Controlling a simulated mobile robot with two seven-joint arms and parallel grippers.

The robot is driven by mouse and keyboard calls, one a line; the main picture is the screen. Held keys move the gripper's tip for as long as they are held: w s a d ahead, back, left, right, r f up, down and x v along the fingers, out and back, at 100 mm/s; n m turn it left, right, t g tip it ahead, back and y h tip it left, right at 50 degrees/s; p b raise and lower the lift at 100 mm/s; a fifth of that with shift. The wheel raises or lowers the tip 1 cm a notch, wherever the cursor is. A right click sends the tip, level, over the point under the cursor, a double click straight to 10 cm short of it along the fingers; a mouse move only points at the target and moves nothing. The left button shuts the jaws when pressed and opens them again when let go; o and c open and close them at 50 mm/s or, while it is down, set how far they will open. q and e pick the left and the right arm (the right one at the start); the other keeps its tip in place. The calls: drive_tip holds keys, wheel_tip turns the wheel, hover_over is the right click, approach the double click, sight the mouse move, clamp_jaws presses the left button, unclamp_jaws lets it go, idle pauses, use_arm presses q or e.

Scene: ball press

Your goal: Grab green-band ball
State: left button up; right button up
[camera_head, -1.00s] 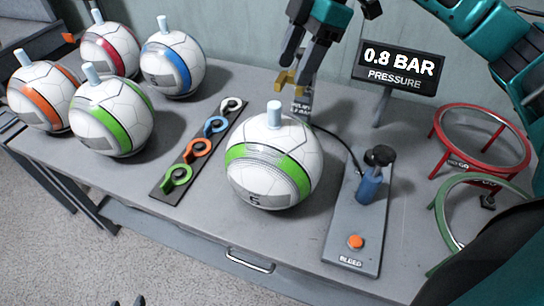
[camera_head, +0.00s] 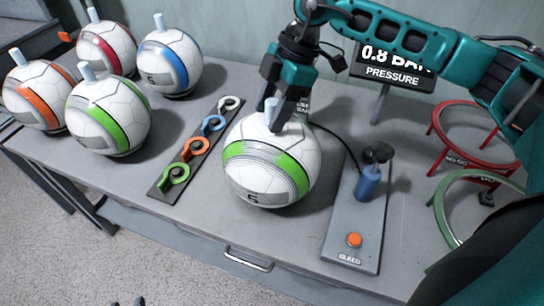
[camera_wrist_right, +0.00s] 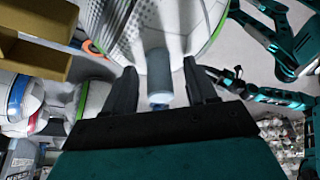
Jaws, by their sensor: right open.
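A white ball with a green band (camera_head: 262,150) sits at the front middle of the table, with a pale peg (camera_head: 270,104) standing up from its top. My right gripper (camera_head: 274,116) is open and points down at this peg. In the right wrist view the peg (camera_wrist_right: 158,76) stands between the two fingers, with gaps showing at its sides. A second green-band ball (camera_head: 125,112) sits at the left with its own peg. Small dark tips at the bottom edge of the head view may be my left gripper; its state is unclear.
Orange-band (camera_head: 40,95), red-band (camera_head: 118,45) and blue-band (camera_head: 178,66) balls stand at the left. A strip of coloured rings (camera_head: 178,172), a pump board (camera_head: 342,235), a pressure sign (camera_head: 394,75), and red (camera_head: 437,130) and green (camera_head: 440,215) hoop stands surround the middle ball.

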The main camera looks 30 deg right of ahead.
drive_tip(key=shift+c, duration=0.5)
clamp_jaws()
drive_tip(key=shift+r, duration=0.1)
idle(0.7)
